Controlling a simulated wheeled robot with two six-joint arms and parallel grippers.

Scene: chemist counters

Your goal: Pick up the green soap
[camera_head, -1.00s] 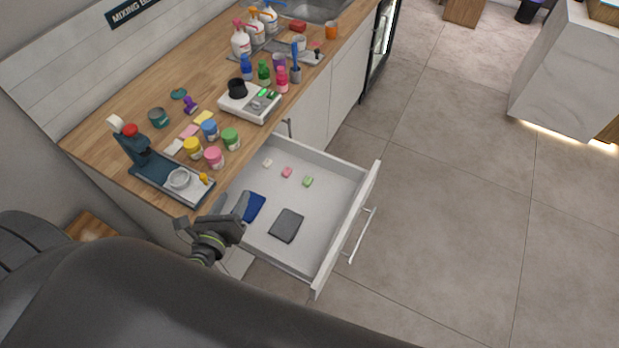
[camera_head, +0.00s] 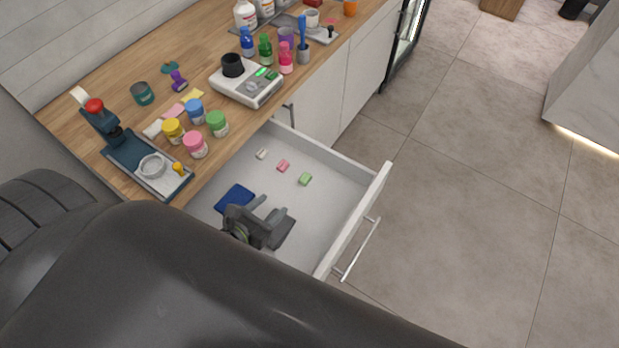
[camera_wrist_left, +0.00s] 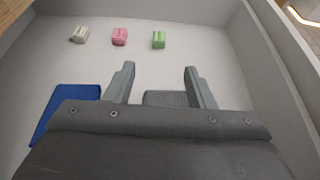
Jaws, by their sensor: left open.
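The green soap (camera_head: 305,179) is a small light-green block on the floor of the open white drawer (camera_head: 335,200). It also shows in the left wrist view (camera_wrist_left: 159,40), ahead of the fingers and roughly midway between them. My left gripper (camera_head: 272,208) is over the near part of the drawer, open and empty, apart from the soap. Its two fingers show in the left wrist view (camera_wrist_left: 158,84). A pink soap (camera_head: 283,166) and a white soap (camera_head: 261,154) lie in a row to the left of the green one. My right gripper is not in view.
The drawer front (camera_head: 362,215) and side walls bound the space. The wooden counter (camera_head: 120,90) above holds jars, a scale and bottles.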

